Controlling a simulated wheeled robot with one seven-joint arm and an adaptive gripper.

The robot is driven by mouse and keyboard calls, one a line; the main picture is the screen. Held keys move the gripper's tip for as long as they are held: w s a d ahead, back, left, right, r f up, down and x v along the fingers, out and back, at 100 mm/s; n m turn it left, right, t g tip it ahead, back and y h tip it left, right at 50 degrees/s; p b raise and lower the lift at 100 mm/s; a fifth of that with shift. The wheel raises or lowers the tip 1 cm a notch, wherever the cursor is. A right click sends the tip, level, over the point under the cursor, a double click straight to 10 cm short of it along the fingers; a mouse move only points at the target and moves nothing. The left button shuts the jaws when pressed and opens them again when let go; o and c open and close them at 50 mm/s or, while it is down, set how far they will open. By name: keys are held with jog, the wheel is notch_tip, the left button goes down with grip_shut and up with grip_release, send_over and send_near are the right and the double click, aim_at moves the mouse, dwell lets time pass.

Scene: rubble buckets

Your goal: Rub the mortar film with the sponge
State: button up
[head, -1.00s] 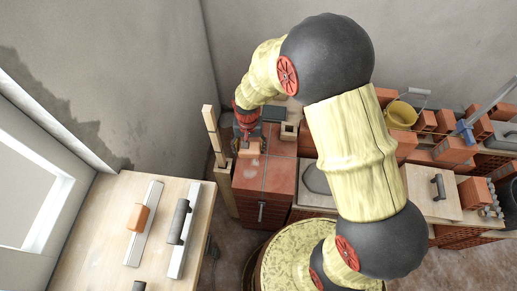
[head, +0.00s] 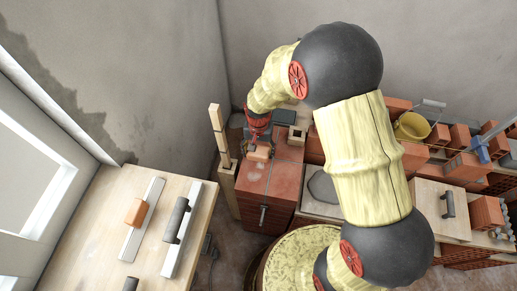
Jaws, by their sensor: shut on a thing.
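My gripper (head: 257,139) is over the far left part of a red brick pier top (head: 285,172). It points down and is shut on a small orange-tan block, the sponge (head: 260,154). The sponge is at the brick surface; whether it presses on it I cannot tell. A pale patch that looks like mortar film (head: 256,166) shows on the red top just in front of the sponge. Any film under the sponge and gripper is hidden.
A wooden post (head: 219,135) stands close left of the pier. A dark box (head: 284,116) and a small hollow block (head: 297,135) lie behind. A clamp (head: 263,216) hangs on the front. A wooden table (head: 100,225) with tools is at left, a yellow bucket (head: 411,126) at right.

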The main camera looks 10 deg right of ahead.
aim_at(257, 169)
notch_tip(257, 169, down, 4)
jog(key=shift+r+b, duration=0.15)
jog(key=shift+b, duration=0.75)
jog(key=shift+s+a+f, duration=0.1)
jog(key=shift+s+f, duration=0.05)
jog(key=shift+f, duration=0.1)
jog(key=shift+s+a+r+p, duration=0.1)
jog(key=shift+s+a+p, duration=0.3)
jog(key=shift+s, duration=0.75)
jog(key=shift+s+a+r+p, duration=0.15)
jog(key=shift+s+a, duration=0.35)
jog(key=shift+s, duration=0.6)
jog(key=shift+s+a+f+p, duration=0.1)
jog(key=shift+s+a+p, duration=0.3)
jog(key=shift+s, duration=0.75)
jog(key=shift+f+b, duration=0.3)
jog(key=shift+f, duration=0.25)
jog(key=shift+w, duration=0.15)
jog(key=shift+w+d+f, duration=0.1)
jog(key=shift+w+d, duration=0.15)
jog(key=shift+w, duration=0.4)
jog(key=shift+w+d+r, duration=0.1)
jog(key=shift+w+d, duration=0.2)
jog(key=shift+w, duration=0.3)
jog(key=shift+w+d+f, duration=0.1)
jog(key=shift+w+d, duration=0.15)
jog(key=shift+w, duration=0.4)
